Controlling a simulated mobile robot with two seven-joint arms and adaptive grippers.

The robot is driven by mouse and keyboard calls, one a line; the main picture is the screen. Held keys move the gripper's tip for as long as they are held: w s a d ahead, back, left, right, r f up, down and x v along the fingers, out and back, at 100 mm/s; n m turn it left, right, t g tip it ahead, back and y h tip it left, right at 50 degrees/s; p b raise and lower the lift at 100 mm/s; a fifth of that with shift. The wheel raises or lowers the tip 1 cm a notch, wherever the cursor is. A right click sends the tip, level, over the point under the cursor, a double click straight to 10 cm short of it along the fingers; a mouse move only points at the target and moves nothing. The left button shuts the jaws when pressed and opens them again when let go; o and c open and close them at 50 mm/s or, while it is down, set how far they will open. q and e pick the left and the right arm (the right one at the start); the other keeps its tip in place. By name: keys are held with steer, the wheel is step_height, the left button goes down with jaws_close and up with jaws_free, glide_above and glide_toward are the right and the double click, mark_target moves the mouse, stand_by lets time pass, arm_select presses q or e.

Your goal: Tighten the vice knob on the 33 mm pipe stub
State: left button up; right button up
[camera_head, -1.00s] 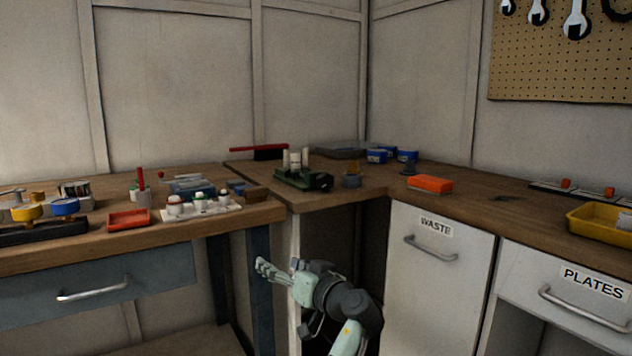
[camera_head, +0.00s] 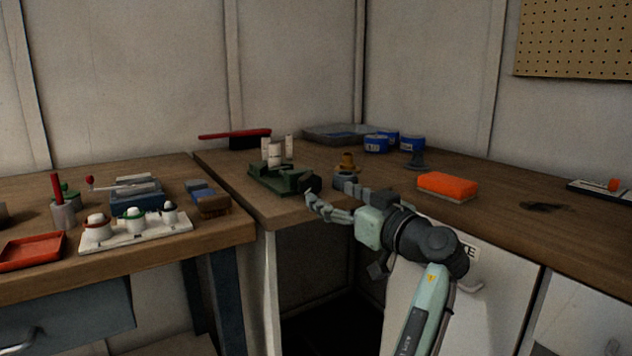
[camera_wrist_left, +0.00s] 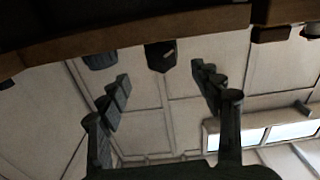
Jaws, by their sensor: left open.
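A green vice (camera_head: 272,180) sits near the front corner of the back bench, with several white pipe stubs (camera_head: 274,154) standing at it. I cannot tell which one is 33 mm. Its dark knob (camera_head: 309,183) faces the front right, and a dark knob (camera_wrist_left: 160,55) shows past the bench edge in the left wrist view. My left gripper (camera_head: 324,192) is open and empty at the bench's front edge, close to the knob. In the left wrist view the fingers (camera_wrist_left: 160,76) are spread on either side of the knob, apart from it. My right gripper is not in view.
A brass piece on a blue-grey base (camera_head: 346,181) stands just right of the vice. An orange sponge-like block (camera_head: 447,187) and blue tins (camera_head: 376,145) lie further right. A red-handled brush (camera_head: 250,139) is behind. The left bench holds a white rack (camera_head: 135,234) and red tray (camera_head: 30,252).

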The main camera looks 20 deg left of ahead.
mark_target(314, 185)
arm_select(q)
steer(key=p+x, duration=0.1)
steer(key=x, duration=0.5)
steer(key=shift+s+a+r, duration=0.1)
steer(key=shift+w+a, duration=0.3)
steer(key=shift+a, duration=0.1)
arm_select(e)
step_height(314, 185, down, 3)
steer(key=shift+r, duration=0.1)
arm_select(q)
steer(key=shift+c, duration=0.2)
steer(key=c, duration=1.1)
steer(key=shift+m, duration=1.1)
steer(key=shift+m+p, duration=0.65)
steer(key=shift+m, duration=1.15)
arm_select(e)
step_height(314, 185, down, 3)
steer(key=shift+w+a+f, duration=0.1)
